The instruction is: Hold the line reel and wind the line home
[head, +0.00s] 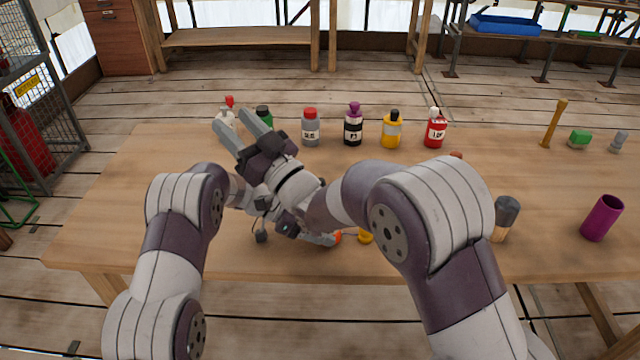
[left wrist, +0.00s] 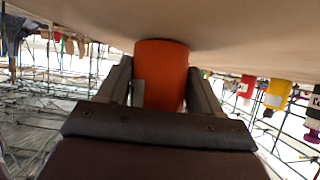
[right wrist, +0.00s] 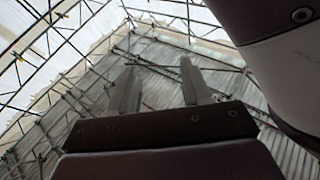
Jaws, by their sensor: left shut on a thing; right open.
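An orange cylinder, seemingly the body of the line reel, stands between the fingers of my left gripper (left wrist: 158,98) in the left wrist view (left wrist: 161,72). The gripper is shut on it. In the head view a small orange part (head: 338,238) shows at this gripper's tip, low over the table near its front edge. A small yellow piece (head: 365,237) is just right of it; I cannot tell whether they join. My right gripper (head: 236,126) is open and empty, raised and pointing up-left. My right arm hides much around the reel; no line is clearly visible.
Several labelled bottles (head: 352,128) stand along the back of the wooden table (head: 540,190). The table's left part is clear.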

